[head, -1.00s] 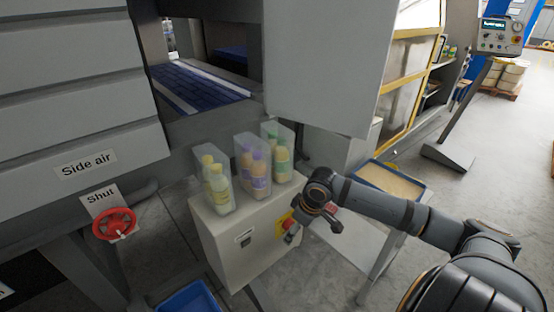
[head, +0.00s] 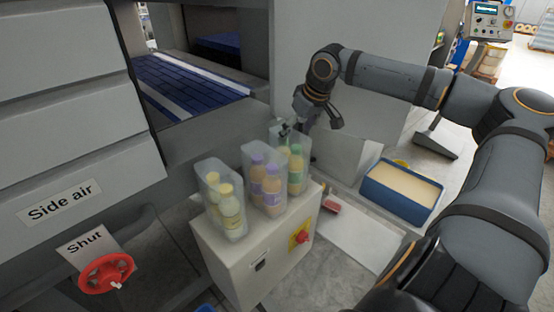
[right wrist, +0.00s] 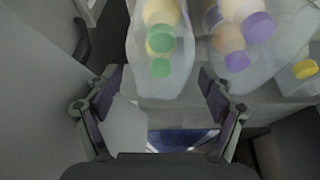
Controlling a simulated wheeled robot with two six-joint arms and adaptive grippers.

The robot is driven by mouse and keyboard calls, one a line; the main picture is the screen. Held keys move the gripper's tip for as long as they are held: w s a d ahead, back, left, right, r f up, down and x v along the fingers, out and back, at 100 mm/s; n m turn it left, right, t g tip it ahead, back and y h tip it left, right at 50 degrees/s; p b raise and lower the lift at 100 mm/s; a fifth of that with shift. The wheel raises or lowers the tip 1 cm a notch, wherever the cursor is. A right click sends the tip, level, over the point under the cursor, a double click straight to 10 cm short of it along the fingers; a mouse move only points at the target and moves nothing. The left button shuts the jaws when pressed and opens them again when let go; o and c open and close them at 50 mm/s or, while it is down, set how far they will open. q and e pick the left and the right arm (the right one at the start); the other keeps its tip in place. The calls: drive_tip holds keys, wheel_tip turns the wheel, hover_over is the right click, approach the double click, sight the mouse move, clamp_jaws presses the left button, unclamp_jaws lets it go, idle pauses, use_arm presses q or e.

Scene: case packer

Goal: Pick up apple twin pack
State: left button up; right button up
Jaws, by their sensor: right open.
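Three clear twin packs of bottles stand on a cream box. The green-capped pack (head: 296,165) is at the far right end, the purple-capped pack (head: 264,185) is in the middle and the yellow-capped pack (head: 224,203) is at the left. No label naming apple is readable. My right gripper (head: 297,126) is open at the top of the green-capped pack and partly covers it. In the right wrist view my right gripper (right wrist: 159,85) has its fingers either side of the lower end of the green-capped pack (right wrist: 160,75), apart from it. My left gripper is out of view.
The cream box (head: 252,262) has a red button on a yellow plate (head: 300,237). A grey machine panel (head: 350,95) stands close behind my right gripper. A blue conveyor (head: 190,88) lies at the back left. A blue bin (head: 402,192) is at the right.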

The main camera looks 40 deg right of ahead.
sight(293, 143)
drive_tip(key=shift+s+f, duration=0.2)
drive_tip(key=shift+s, duration=0.3)
drive_tip(key=x, duration=0.3)
drive_tip(key=shift+f+p, duration=0.1)
drive_tip(key=shift+p, duration=0.3)
drive_tip(key=x, duration=0.2)
drive_tip(key=shift+w+f, duration=0.25)
drive_tip(key=shift+w, duration=0.1)
drive_tip(key=shift+f, duration=0.25)
drive_tip(key=x, duration=0.4)
drive_tip(key=shift+w+f+p, duration=0.15)
drive_tip(key=shift+w+p, duration=0.15)
drive_tip(key=shift+w+f, duration=0.15)
drive_tip(key=shift+f, duration=0.1)
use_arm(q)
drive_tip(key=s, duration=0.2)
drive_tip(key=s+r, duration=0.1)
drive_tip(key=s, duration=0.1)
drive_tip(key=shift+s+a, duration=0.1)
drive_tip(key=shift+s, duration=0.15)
use_arm(e)
drive_tip(key=shift+c, duration=0.4)
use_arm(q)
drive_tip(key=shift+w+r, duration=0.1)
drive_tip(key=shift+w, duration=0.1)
use_arm(e)
drive_tip(key=shift+r, duration=0.1)
clamp_jaws()
